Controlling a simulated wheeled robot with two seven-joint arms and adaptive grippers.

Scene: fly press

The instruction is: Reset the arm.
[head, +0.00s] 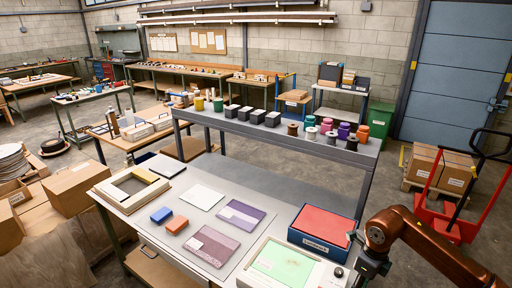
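My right arm (425,245), copper-brown, comes in from the lower right. Its dark gripper (366,258) is at the front right of the workbench, beside the blue box with a red top (322,228) and the pale tray with a green sheet (283,262). The gripper is small and partly cut off by the bottom edge, so I cannot tell whether its fingers are open or shut. I see nothing clearly held in it. My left gripper is not in view. I cannot make out a fly press or its arm in this view.
The grey workbench (225,225) holds a blue block (161,215), an orange block (177,224), flat sheets and a framed tray (112,197). A raised shelf (228,122) behind carries black boxes and coloured spools. A red pallet truck (455,225) stands at the right.

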